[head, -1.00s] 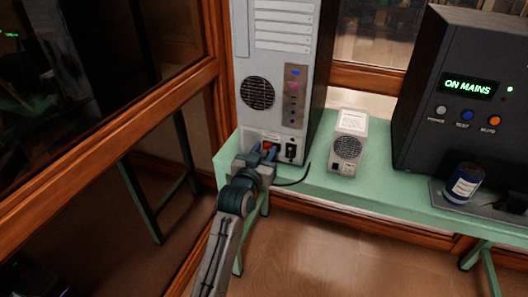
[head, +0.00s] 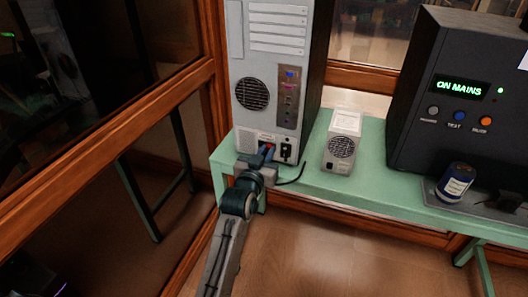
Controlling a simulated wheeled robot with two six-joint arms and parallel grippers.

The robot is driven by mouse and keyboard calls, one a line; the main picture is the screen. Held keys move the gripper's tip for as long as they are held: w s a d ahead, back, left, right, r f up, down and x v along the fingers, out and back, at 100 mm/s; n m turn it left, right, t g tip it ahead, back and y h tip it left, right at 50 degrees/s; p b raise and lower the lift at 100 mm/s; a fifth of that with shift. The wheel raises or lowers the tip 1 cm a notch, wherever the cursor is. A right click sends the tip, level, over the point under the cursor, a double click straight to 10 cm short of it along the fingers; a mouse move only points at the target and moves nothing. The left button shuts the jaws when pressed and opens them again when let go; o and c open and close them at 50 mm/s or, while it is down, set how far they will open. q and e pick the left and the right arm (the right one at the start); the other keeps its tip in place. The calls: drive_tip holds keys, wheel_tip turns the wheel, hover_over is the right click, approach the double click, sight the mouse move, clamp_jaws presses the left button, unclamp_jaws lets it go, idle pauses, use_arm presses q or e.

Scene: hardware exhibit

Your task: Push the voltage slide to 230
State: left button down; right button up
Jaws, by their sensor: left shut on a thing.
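The computer tower (head: 246,115) stands on the green bench at the left, its back panel facing me. A small red voltage slide (head: 268,147) shows low on that panel, left of a black power socket with a cable. My left gripper (head: 264,156) is at the slide, its blue-grey fingers shut on it and hiding most of it. The slide's marking is too small and covered to read. My right gripper is not in view.
A small white power supply box (head: 342,142) stands on the green bench (head: 375,176) right of the tower. Further right are a dark cabinet (head: 455,90) reading ON MAINS and a blue can (head: 455,183). A black cable (head: 293,180) hangs by the socket. A wood-framed glass wall is left.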

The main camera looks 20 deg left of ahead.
use_arm(q)
drive_tip(key=c, duration=1.4)
unclamp_jaws()
drive_tip(key=shift+d, duration=0.2)
drive_tip(key=shift+c, duration=0.2)
drive_tip(key=shift+d, duration=0.1)
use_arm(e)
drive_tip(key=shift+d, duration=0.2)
